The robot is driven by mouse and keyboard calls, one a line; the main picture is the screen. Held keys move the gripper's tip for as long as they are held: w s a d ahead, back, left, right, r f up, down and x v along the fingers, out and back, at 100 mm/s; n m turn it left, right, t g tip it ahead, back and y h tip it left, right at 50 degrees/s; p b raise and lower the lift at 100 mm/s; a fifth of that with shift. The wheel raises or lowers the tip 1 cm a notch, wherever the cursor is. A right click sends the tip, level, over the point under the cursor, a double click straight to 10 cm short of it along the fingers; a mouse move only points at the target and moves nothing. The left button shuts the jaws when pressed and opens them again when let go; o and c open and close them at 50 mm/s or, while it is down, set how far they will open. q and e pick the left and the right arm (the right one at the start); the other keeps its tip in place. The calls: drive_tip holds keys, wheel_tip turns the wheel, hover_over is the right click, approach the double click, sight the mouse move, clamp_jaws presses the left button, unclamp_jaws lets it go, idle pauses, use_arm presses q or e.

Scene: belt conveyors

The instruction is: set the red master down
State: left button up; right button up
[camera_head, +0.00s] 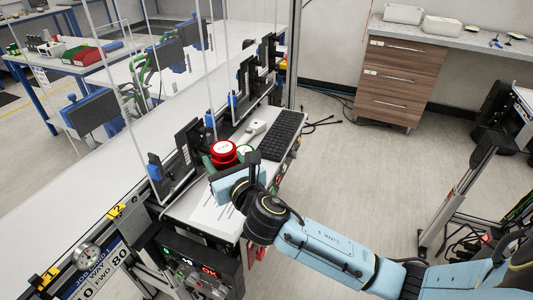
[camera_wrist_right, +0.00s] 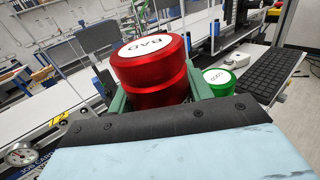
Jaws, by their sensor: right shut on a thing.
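The red master (camera_head: 223,152) is a red cylinder with a white label on top. The master is slightly tilted in the wrist view. It is over the white side table (camera_head: 205,215); whether its base touches the table is hidden by my gripper. A green master (camera_wrist_right: 220,80) stands just to the right of it, and shows partly in the head view (camera_head: 245,151). My left gripper is not in view.
Dark monitors and thin clear panels stand along the belt (camera_head: 80,190). A control box (camera_head: 198,270) is at the front.

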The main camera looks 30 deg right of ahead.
drive_tip(key=shift+n+y, duration=0.3)
drive_tip(key=shift+y, duration=0.1)
drive_tip(key=f+b, duration=0.1)
drive_tip(key=f, duration=0.1)
drive_tip(key=f+b, duration=0.1)
drive_tip(key=f, duration=0.5)
drive_tip(key=shift+w+a+b, duration=0.15)
drive_tip(key=shift+w+b, duration=0.2)
drive_tip(key=shift+b, duration=0.05)
drive_tip(key=shift+f+b, duration=1.05)
drive_tip(key=shift+f, duration=0.85)
drive_tip(key=shift+f, duration=0.2)
drive_tip(key=o, duration=0.7)
drive_tip(key=shift+f, duration=0.15)
drive_tip(key=o, duration=0.5)
